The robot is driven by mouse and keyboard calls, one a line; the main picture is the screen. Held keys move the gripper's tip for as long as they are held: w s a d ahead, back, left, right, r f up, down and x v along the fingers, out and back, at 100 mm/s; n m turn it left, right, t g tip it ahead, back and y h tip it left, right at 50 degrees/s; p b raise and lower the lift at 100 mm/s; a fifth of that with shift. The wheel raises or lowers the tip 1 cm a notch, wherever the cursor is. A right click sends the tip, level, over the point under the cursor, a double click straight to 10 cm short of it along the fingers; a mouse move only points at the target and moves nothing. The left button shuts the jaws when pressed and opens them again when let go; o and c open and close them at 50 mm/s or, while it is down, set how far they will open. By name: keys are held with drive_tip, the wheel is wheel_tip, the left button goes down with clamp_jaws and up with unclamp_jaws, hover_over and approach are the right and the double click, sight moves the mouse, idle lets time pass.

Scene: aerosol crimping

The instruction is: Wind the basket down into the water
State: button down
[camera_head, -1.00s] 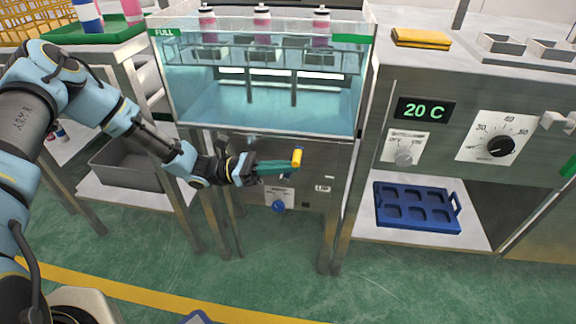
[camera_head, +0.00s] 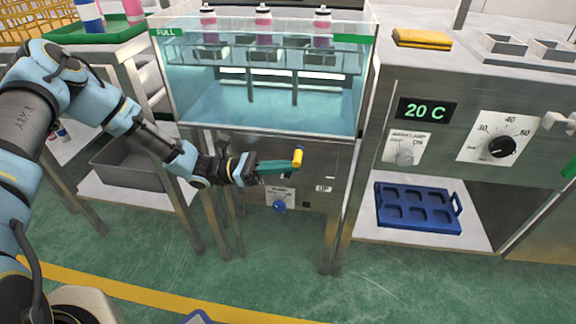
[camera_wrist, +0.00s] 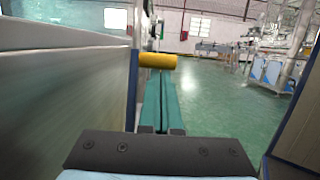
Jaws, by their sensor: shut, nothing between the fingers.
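The basket (camera_head: 200,56) hangs in the upper part of the glass water tank (camera_head: 260,112) in the head view. Several aerosol cans, such as the pink and white one (camera_head: 263,22), stand in it with their tops above the tank's rim. A crank handle with a yellow knob (camera_head: 298,157) sits on the tank's steel front; the knob also shows in the wrist view (camera_wrist: 158,61). My gripper (camera_head: 290,167) is shut and empty, its green fingertips at the knob. In the wrist view the fingers (camera_wrist: 159,88) end just below the knob; contact cannot be told.
A blue knob (camera_head: 279,206) is below the crank. To the right stands a steel cabinet with a 20 C display (camera_head: 426,109) and a blue tray (camera_head: 417,208) on its shelf. A grey bin (camera_head: 128,165) is on the left shelf.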

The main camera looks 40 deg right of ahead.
drive_tip(key=r+v, duration=0.2)
drive_tip(key=v, duration=1.4)
drive_tip(key=shift+w+a+r+b, duration=0.25)
drive_tip(key=shift+w+a+b, duration=0.1)
drive_tip(key=shift+w+a, duration=0.15)
